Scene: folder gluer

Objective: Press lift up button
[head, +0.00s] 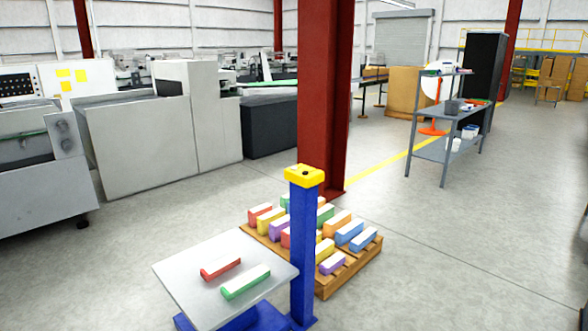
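A blue lift column (303,250) with a yellow top box (304,175) stands in the lower middle of the head view. A small dark spot, perhaps a button, shows on the yellow top; I cannot tell whether it is the lift up button. A light grey lift platform (190,276) joins the column at left, above a blue base (250,318). A red box (221,269) and a green box (246,282) lie on the platform. Neither of my grippers is in view.
A wooden pallet (325,286) with several coloured boxes stands behind the column. A red steel pillar (322,100) rises behind it. Grey machines (135,135) line the left. A shelf rack (436,150) stands at right. The floor at right front is clear.

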